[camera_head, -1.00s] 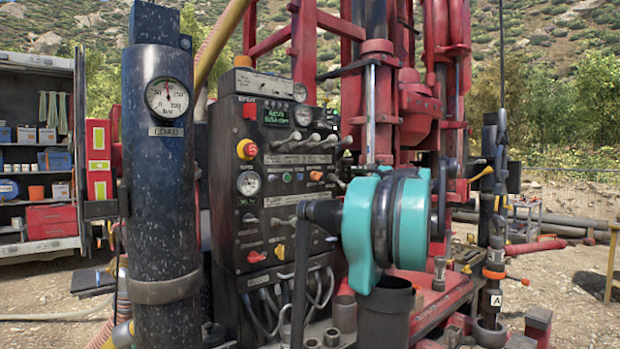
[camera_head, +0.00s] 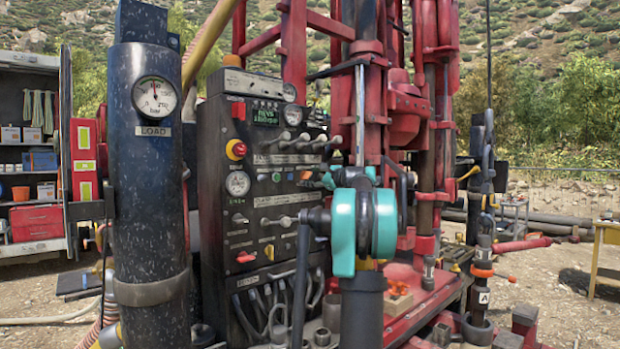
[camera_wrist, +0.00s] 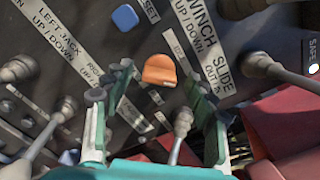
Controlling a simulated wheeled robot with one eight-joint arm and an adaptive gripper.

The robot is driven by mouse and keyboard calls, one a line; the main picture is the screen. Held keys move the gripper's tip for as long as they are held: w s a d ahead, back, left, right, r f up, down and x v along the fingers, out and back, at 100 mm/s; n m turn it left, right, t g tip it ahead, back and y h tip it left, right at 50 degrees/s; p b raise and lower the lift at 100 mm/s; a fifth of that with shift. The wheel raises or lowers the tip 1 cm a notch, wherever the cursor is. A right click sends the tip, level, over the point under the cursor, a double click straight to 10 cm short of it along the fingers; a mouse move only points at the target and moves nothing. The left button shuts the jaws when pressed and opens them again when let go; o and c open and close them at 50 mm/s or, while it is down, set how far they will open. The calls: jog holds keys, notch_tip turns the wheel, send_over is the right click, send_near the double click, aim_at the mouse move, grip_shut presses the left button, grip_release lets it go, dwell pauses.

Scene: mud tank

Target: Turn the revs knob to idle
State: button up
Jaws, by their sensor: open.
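An orange knob (camera_wrist: 159,70) sits on the dark control panel in the wrist view, between and just beyond the fingertips. Its label is not readable, so I cannot confirm it is the revs knob. It also shows in the head view (camera_head: 304,175), just left of my gripper. My gripper (camera_wrist: 156,88) is open and empty, its fingers either side of the knob and apart from it. In the head view my gripper (camera_head: 326,180) faces the panel (camera_head: 215,180), largely hidden by my teal wrist. A green display (camera_head: 266,115) on the panel shows text beginning with REVS.
Several levers crowd the panel around the knob; one lever (camera_wrist: 182,122) rises between the fingers. A blue button (camera_wrist: 124,17) lies above left. A dark column with a load gauge (camera_head: 154,97) stands left, and the red rig (camera_head: 370,90) stands right.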

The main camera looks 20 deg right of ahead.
jog(key=shift+w+a, duration=0.15)
jog(key=shift+w, duration=0.25)
jog(key=c, duration=1.2)
jog(key=shift+o, duration=0.2)
jog(key=shift+n, duration=0.4)
jog(key=n, duration=0.3)
jog(key=shift+n, duration=0.3)
jog(key=n, duration=0.4)
jog(key=shift+f, duration=0.15)
jog(key=shift+n, duration=0.3)
